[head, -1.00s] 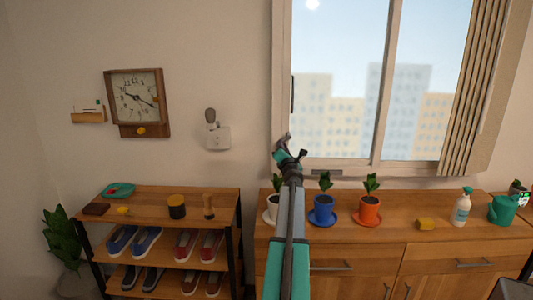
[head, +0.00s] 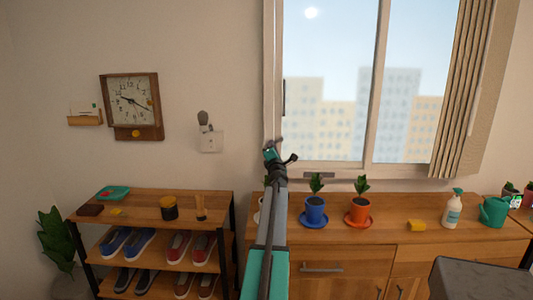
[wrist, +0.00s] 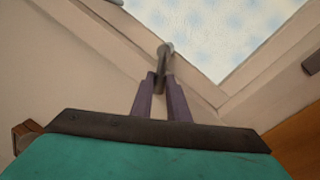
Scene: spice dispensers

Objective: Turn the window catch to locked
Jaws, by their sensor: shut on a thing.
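The window catch (wrist: 163,52) shows in the wrist view as a small grey, rounded lever on the pale window frame, left of the glass and near its lower corner. My gripper (wrist: 163,78) has its two purple-grey fingers close together around the catch's near end. My gripper also shows in the head view (head: 277,146), at the window's lower left corner. There the catch is hidden or too small to make out, and its exact angle cannot be told.
The window frame (head: 271,75) has a dark upright handle (head: 284,97) higher up. A wall device (head: 210,141) and a clock (head: 131,105) hang to the left.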

